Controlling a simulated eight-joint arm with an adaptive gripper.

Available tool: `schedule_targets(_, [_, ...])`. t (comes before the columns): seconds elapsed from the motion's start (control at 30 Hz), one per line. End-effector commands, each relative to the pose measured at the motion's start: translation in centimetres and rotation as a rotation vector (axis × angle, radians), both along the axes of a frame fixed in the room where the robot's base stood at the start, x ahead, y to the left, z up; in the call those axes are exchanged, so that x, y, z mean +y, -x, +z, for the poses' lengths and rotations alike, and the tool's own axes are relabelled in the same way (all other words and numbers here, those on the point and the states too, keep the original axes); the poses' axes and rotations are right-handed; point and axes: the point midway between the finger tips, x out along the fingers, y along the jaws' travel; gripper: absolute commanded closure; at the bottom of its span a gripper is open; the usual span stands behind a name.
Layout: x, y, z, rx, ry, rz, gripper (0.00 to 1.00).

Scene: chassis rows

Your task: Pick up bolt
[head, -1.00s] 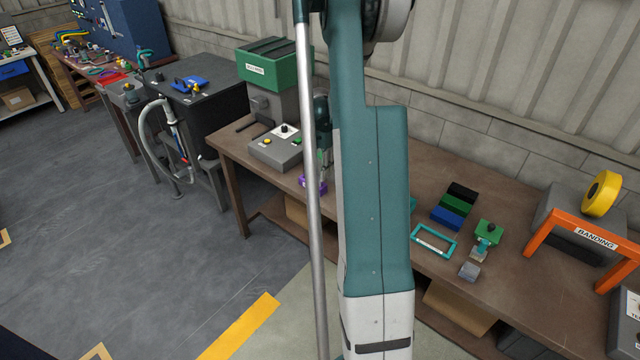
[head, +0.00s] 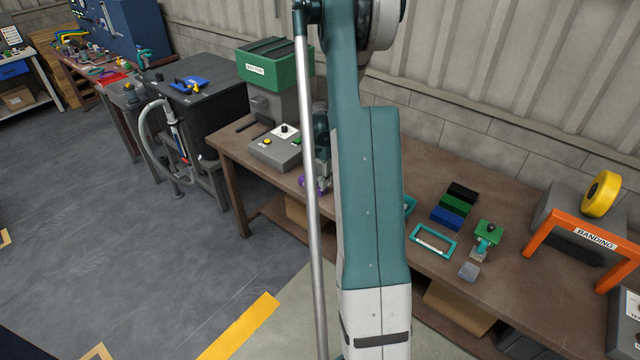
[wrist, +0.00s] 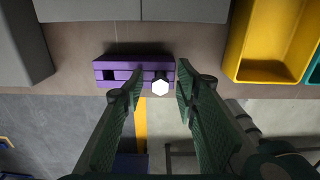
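A white hexagon, seemingly the bolt's head (wrist: 160,87), shows in the wrist view at the front edge of a purple block (wrist: 114,75) with square openings. My gripper (wrist: 154,96) is open, one dark green finger on each side of the hexagon, with gaps to both. No contact shows. In the head view the purple block (head: 312,186) lies near the bench's front edge, partly behind my arm, and I cannot make out the bolt there.
A grey control box (head: 277,150) with buttons stands left of the purple block on the brown bench (head: 480,300). A yellow bin (wrist: 243,60) is to the right in the wrist view. A teal frame (head: 433,241) and an orange banding stand (head: 590,235) are farther right.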

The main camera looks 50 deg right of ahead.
Motion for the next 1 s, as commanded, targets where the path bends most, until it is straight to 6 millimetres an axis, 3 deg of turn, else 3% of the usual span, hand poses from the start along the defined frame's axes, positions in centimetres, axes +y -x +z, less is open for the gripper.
schedule_targets(0.53, [0.01,0.01,-0.05,0.0,0.0,0.0,0.7])
schedule_targets(0.77, [0.02,0.01,-0.04,0.0,0.0,0.0,0.98])
schedule_targets(1.0, [0.02,0.01,-0.04,0.0,0.0,0.0,1.0])
